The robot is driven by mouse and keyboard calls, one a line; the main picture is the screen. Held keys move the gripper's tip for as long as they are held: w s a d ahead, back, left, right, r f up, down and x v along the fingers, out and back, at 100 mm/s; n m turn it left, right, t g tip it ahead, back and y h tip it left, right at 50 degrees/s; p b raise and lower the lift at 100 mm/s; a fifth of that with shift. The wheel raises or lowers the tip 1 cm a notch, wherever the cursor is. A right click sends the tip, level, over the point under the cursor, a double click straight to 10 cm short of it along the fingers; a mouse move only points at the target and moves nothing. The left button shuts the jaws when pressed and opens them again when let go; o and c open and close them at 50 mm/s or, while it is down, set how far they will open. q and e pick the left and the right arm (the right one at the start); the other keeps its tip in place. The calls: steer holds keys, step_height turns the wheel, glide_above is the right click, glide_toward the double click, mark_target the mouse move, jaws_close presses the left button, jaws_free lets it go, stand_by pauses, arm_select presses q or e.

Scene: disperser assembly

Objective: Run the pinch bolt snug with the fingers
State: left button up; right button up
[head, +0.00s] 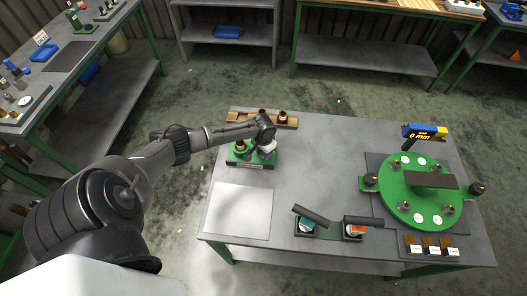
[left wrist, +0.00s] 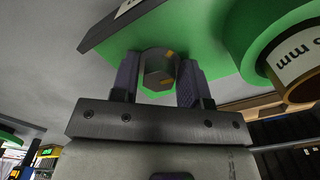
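The green fixture block (head: 240,157) stands at the back left of the table. My left gripper (head: 266,122) reaches over it from the left. In the left wrist view my left fingers (left wrist: 160,80) stand on both sides of a dark hex-shaped head (left wrist: 159,70) with orange-brown marks, which looks like the pinch bolt. The fingers appear to touch its sides, with a green surface (left wrist: 205,45) behind it. A green ring with a white "mm" label (left wrist: 297,55) is at upper right in that view. The bolt's shank is hidden. My right gripper is not in view.
A wooden rack (head: 285,125) with brown pieces lies behind the fixture. A pale square mat (head: 240,212) is in front. Green trays (head: 325,233) with dark bars lie at front centre.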

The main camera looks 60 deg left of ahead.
arm_select(q)
steer(key=shift+o, duration=1.4)
steer(key=shift+r, duration=0.35)
step_height(320, 180, up, 13)
steer(key=p, duration=0.1)
